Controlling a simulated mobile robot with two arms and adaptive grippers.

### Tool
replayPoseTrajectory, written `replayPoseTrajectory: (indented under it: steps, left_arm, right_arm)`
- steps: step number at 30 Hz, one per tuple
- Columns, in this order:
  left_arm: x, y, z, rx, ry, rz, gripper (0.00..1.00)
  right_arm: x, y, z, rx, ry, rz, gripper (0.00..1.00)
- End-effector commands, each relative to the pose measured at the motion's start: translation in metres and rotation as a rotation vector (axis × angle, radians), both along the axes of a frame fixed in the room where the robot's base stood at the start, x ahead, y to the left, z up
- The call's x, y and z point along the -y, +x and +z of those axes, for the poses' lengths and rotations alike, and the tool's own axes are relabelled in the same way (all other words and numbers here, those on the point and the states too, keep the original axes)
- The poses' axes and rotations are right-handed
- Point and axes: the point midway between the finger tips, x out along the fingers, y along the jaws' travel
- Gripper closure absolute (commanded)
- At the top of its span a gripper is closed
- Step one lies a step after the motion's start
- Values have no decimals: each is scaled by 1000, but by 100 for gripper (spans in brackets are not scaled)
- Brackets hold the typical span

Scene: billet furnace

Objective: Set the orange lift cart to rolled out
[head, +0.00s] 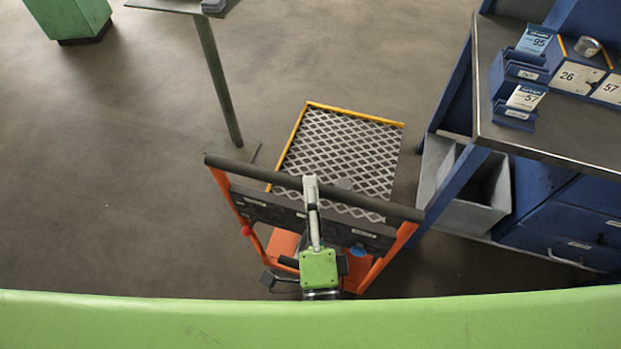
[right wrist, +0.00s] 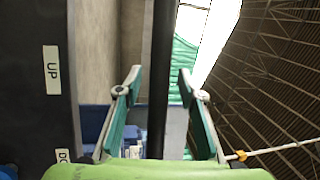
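The orange lift cart (head: 399,243) stands on the floor in the middle of the head view, with a diamond-mesh platform (head: 340,150) edged in yellow beyond it. Its dark push handle (head: 235,166) runs across the near side. My right gripper (head: 311,183) is over the handle. In the right wrist view its two teal fingers (right wrist: 160,72) are spread, with the dark handle bar (right wrist: 161,30) between them and gaps on both sides. The cart's black panel (right wrist: 25,60) shows an UP label and a partly hidden one. My left gripper is out of view.
A blue workbench (head: 560,140) stands on the right with small bins and numbered boxes on top. A grey bin (head: 435,170) sits under it, close to the cart. A stand with a green post (head: 215,80) is behind left. The floor to the left is clear.

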Motion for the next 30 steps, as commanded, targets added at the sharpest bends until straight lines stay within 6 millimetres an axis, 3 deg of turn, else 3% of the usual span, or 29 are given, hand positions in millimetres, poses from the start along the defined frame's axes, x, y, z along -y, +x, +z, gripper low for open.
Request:
replayPoseTrajectory:
  steps: [6,15,20,26,30]
  left_arm:
    - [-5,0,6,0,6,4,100]
    - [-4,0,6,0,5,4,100]
    - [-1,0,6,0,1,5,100]
    - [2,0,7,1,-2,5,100]
    - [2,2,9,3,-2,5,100]
  right_arm:
    - [-2,19,4,0,-1,1,64]
    - [-2,21,3,-1,-1,1,64]
    - [-2,20,3,-1,-1,1,100]
    - [-1,23,3,0,-2,0,100]
    - [5,42,5,3,-3,-4,100]
